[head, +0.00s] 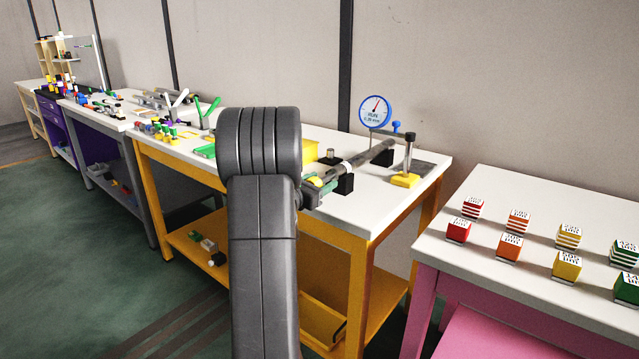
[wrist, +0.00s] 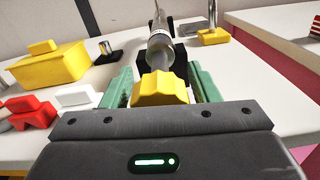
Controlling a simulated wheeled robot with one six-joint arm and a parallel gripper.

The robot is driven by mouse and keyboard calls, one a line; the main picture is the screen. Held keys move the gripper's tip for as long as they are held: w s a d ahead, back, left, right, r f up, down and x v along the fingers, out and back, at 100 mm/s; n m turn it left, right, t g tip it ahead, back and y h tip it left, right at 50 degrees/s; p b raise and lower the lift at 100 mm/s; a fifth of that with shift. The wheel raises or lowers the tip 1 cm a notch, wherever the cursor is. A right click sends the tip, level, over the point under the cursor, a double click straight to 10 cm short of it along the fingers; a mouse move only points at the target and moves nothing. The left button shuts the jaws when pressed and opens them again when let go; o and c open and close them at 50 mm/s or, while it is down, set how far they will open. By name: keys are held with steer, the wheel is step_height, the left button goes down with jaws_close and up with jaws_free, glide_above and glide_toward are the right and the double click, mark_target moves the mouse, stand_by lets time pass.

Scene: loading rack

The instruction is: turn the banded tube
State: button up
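The banded tube (wrist: 160,47) is a grey cylinder with a pale band near its close end. It lies level in black supports (wrist: 179,53), and also shows on the white bench in the head view (head: 362,160). A lobed yellow knob (wrist: 162,90) is in line with the tube's close end. My gripper (wrist: 161,78) has its green fingers on either side of this knob. Whether they touch it or leave narrow gaps cannot be told.
A dial gauge (head: 375,109) stands behind the tube, and a post on a yellow base (head: 405,180) stands to its right. A yellow box (wrist: 62,68) and red blocks (wrist: 30,108) lie to the left. A pink-framed table (head: 560,225) with marked cubes is at right.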

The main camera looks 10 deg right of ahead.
steer(key=c, duration=0.7)
steer(key=m+b, duration=0.1)
steer(key=b, duration=0.2)
steer(key=shift+f+b, duration=0.25)
steer(key=shift+b, duration=0.05)
steer(key=shift+r+m+b, duration=0.2)
steer(key=shift+m+b, duration=0.3)
steer(key=shift+b, duration=0.1)
steer(key=o, duration=1)
steer(key=v, duration=1.3)
steer(key=shift+s+a+p, duration=0.25)
steer(key=shift+a+p, duration=0.05)
